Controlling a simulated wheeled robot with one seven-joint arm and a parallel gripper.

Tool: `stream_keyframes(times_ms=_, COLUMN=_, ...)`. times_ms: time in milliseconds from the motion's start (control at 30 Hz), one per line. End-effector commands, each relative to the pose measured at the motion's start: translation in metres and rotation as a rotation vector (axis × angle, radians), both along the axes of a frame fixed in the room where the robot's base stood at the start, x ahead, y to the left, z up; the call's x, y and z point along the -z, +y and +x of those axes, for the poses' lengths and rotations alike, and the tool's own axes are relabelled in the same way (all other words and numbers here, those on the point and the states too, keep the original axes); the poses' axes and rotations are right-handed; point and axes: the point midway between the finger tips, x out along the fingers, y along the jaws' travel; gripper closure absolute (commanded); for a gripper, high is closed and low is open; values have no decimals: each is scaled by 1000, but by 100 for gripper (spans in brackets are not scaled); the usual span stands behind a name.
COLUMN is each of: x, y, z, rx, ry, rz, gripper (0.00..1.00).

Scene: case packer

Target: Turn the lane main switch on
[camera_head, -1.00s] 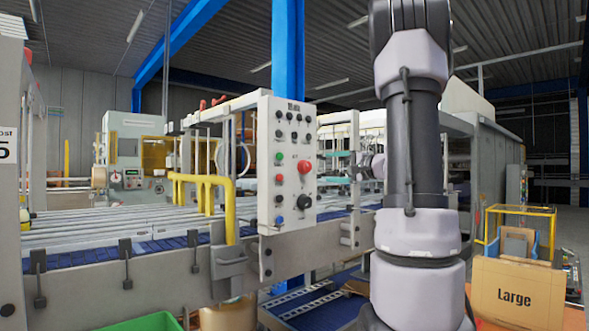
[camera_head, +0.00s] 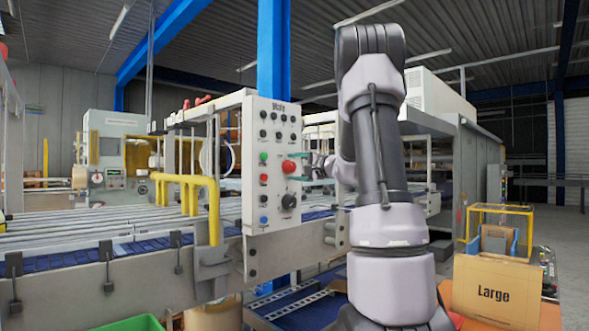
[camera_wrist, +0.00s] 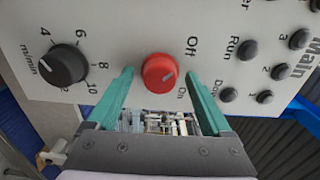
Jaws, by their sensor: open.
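The red main switch (camera_wrist: 158,73) is a round knob on the light grey control panel (camera_wrist: 120,25), with "Off" and "On" printed beside it. A small mark shows on its face, but I cannot tell firmly which label it points to. In the head view the red knob (camera_head: 289,167) sits on the panel's right side. My gripper (camera_wrist: 160,76) is open, its teal fingers on either side of the knob, tips near the panel. I cannot tell whether they touch it. In the head view my gripper (camera_head: 306,167) is just right of the knob.
A black speed dial (camera_wrist: 54,65) marked m/min and several black buttons (camera_wrist: 248,48) flank the switch. A yellow rail (camera_head: 190,181) and a roller conveyor (camera_head: 90,228) lie left of the panel. A box marked "Large" (camera_head: 494,294) stands at the right.

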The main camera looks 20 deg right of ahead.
Motion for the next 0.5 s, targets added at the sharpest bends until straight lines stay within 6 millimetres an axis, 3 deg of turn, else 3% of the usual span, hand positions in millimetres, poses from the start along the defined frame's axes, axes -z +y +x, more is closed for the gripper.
stream_keyframes(times_ms=100, x=0, y=0, z=0, rx=0, ry=0, rz=0, gripper=16)
stream_keyframes(times_ms=300, x=0, y=0, z=0, rx=0, ry=1, rz=0, gripper=93)
stream_keyframes(times_ms=333, x=0, y=0, z=0, rx=-1, ry=1, rz=0, gripper=100)
stream_keyframes(times_ms=500, x=0, y=0, z=0, rx=-1, ry=3, rz=6, gripper=100)
